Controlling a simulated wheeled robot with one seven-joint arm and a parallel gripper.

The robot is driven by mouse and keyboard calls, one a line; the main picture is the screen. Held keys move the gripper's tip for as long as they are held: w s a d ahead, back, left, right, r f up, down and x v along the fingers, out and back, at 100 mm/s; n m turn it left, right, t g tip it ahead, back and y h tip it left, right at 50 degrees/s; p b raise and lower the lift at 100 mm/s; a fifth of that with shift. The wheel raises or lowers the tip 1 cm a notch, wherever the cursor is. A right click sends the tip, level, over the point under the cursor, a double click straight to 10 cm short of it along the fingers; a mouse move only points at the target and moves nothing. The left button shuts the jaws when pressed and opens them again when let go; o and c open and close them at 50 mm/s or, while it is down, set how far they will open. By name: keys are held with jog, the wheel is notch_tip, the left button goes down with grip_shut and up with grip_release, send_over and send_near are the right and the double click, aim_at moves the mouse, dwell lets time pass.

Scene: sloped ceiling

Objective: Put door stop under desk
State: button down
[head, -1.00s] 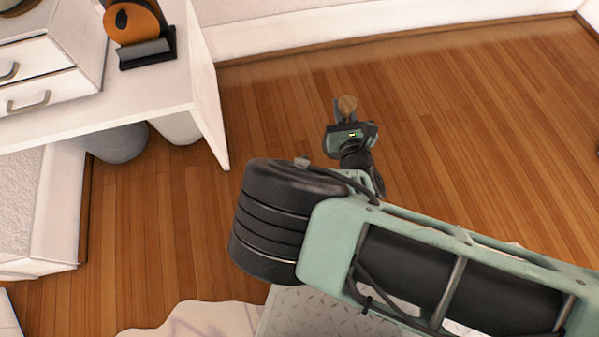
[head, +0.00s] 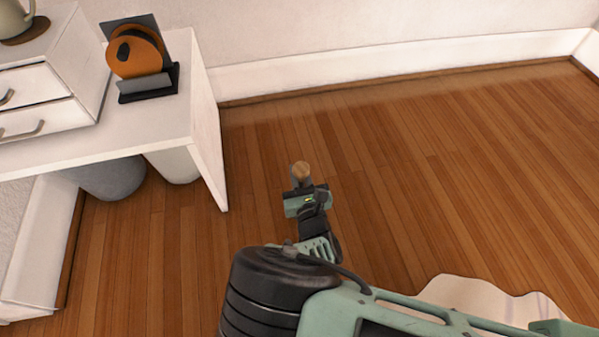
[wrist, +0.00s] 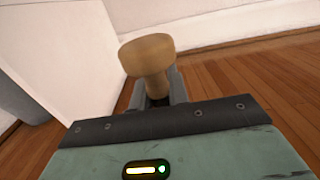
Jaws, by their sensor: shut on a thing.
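The door stop (wrist: 148,55) is a tan wooden piece with a wide round head on a narrower stem. It also shows in the head view (head: 301,170). My gripper (head: 300,183) is shut on its stem and holds it over the wood floor, to the right of the desk. The fingers partly hide the stem in the wrist view. The white desk (head: 209,150) stands at the left of the head view, with its side panel facing my gripper. In the wrist view a white panel (wrist: 75,55) is close on the left.
Under the desk are a grey rounded bin (head: 110,181) and a white one (head: 175,165). An orange object on a black stand (head: 146,75) and a drawer unit (head: 45,75) sit on top. A pale rug (head: 490,300) lies at lower right. The floor right of the desk is clear.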

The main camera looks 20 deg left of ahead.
jog(key=shift+f+b, duration=1.35)
jog(key=shift+f, duration=0.75)
jog(key=shift+r, duration=0.1)
jog(key=c, duration=1.3)
grip_release()
jog(key=shift+f, duration=0.2)
jog(key=shift+c, duration=0.2)
